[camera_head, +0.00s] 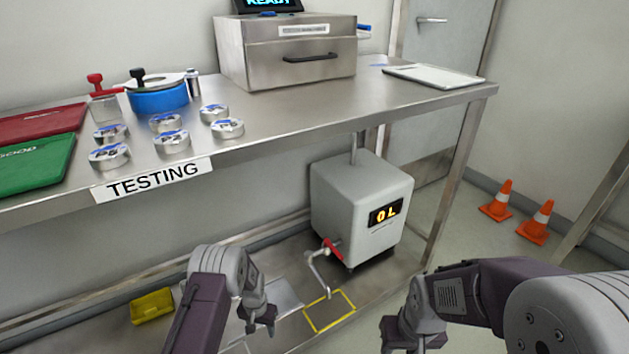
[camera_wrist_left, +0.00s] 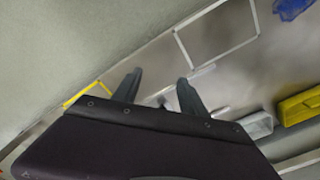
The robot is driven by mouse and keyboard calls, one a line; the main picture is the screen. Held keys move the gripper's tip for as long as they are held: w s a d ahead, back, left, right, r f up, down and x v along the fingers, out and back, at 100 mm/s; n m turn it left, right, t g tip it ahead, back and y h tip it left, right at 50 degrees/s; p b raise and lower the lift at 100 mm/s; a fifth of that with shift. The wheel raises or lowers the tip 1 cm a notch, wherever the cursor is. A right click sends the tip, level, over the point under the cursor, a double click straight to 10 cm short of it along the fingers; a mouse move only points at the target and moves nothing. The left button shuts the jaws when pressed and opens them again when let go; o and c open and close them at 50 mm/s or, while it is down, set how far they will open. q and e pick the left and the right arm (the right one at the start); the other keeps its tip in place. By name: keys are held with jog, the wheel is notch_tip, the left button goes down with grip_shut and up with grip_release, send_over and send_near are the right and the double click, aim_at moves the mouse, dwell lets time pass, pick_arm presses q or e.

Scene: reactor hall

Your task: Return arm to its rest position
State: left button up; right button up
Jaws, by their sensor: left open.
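My left arm reaches in from the bottom of the head view, and its left gripper (camera_head: 260,324) hangs low over the lower shelf. The left wrist view shows the two fingers of this gripper (camera_wrist_left: 160,86) apart with nothing between them. My right arm comes in from the right of the head view, bent, with its right gripper (camera_head: 412,342) at the bottom edge. The right gripper is partly cut off, so its jaw opening cannot be judged. The lower shelf (camera_head: 75,330) lies under the left gripper, with a yellow outlined square (camera_head: 330,310) just right of it.
A grey box with an "0L" display (camera_head: 340,195) and a red-handled crank (camera_head: 331,250) stands on the lower shelf. A yellow tray (camera_head: 152,307) lies left. The steel table (camera_head: 290,118) above holds several labelled discs and a steel case (camera_head: 285,60). Orange cones (camera_head: 537,221) stand right.

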pick_arm(q)
jog(key=s+r+n+p, duration=0.1)
jog(key=s+r+p, duration=0.2)
jog(key=r, duration=1.6)
jog(key=s+a+r+n+t+p, duration=0.15)
jog(key=s+r+p, duration=0.25)
jog(key=s+r, duration=1.1)
notch_tip(320, 180, up, 36)
jog(key=p, duration=3.6)
jog(key=shift+w+d+p, duration=0.2)
jog(key=shift+d+p, duration=0.1)
pick_arm(e)
notch_tip(320, 180, up, 44)
jog(key=w, duration=0.1)
jog(key=shift+f, duration=0.15)
pick_arm(q)
jog(key=shift+g, duration=0.25)
pick_arm(e)
jog(key=shift+f, duration=0.1)
